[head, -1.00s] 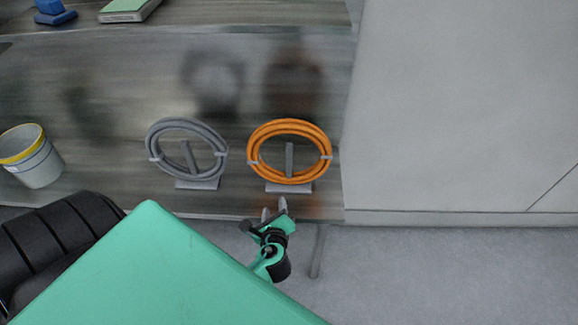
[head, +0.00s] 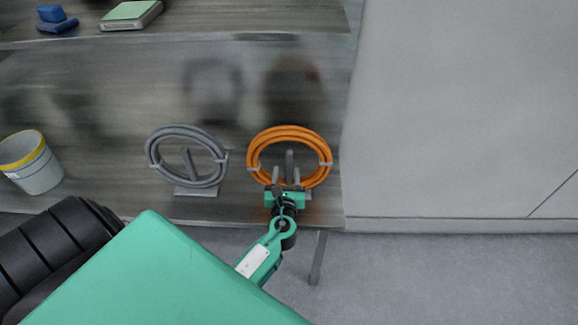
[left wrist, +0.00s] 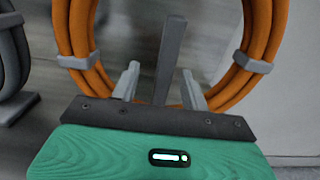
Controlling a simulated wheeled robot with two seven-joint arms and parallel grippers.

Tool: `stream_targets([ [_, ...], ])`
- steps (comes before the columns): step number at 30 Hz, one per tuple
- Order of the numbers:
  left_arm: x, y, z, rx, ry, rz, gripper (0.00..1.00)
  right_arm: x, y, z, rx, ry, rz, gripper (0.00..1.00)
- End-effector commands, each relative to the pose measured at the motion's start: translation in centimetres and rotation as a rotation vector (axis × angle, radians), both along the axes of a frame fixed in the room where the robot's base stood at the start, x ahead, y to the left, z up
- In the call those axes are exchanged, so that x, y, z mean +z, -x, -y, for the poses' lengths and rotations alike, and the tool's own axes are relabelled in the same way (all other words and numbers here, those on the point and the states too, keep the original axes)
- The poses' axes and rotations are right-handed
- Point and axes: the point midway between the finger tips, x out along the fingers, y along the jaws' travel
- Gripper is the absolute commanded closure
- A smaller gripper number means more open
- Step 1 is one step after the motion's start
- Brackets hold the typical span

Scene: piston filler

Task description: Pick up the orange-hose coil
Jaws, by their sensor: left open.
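The orange-hose coil (head: 290,130) stands upright on a small grey stand (head: 290,160) on the lower shelf. Grey clips bind the coil at its left and right sides. My left gripper (head: 288,178) is at the coil's lower front, its fingers pointing toward the shelf. In the left wrist view the coil (left wrist: 262,40) rises on both sides of the stand's post (left wrist: 170,55). The open fingers (left wrist: 160,88) lie either side of that post, in front of the coil's lower part. The bottom of the coil is hidden behind the gripper. My right gripper is not in view.
A grey hose coil (head: 187,130) on its own stand is left of the orange one. A white bucket with a yellow rim (head: 35,168) stands farther left. The upper shelf edge (head: 200,36) runs above. A pale panel (head: 450,110) closes the right side.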

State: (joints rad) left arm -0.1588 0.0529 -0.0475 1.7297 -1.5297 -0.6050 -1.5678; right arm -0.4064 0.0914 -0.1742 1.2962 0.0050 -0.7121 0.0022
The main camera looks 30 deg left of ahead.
Motion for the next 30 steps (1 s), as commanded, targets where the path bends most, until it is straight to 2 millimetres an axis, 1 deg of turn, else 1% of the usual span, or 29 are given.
stream_targets([
  [4, 0.1, -1.1, -0.4, 0.001, 0.000, 0.001, 0.55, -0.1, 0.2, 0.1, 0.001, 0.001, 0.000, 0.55],
  [9, 0.1, -3.4, -1.2, 0.000, 0.000, 0.001, 0.55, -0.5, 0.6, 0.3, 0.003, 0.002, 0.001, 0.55],
  [12, 0.0, -4.4, -1.9, 0.001, -0.001, 0.001, 0.55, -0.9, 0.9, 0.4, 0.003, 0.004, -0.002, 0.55],
  [16, -0.1, -4.9, -2.2, 0.001, 0.000, 0.000, 0.55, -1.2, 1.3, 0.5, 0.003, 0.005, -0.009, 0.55],
  [22, -0.1, -4.9, -2.2, 0.000, 0.001, 0.001, 0.55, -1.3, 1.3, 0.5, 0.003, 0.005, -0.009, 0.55],
  [24, -0.1, -4.9, -2.2, 0.000, 0.001, 0.001, 0.68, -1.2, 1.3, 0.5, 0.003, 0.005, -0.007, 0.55],
  [26, -0.1, -4.9, -2.2, 0.000, 0.001, 0.001, 0.80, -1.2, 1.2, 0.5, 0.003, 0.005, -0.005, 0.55],
  [27, -0.1, -4.9, -2.2, 0.000, 0.001, 0.001, 0.88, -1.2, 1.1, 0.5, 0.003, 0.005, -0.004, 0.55],
  [29, -0.1, -4.9, -2.2, 0.000, 0.001, 0.001, 1.00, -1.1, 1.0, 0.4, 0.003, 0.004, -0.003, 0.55],
  [30, -0.1, -4.9, -2.2, 0.000, 0.001, 0.001, 1.00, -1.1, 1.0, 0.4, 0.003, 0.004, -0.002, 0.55],
])
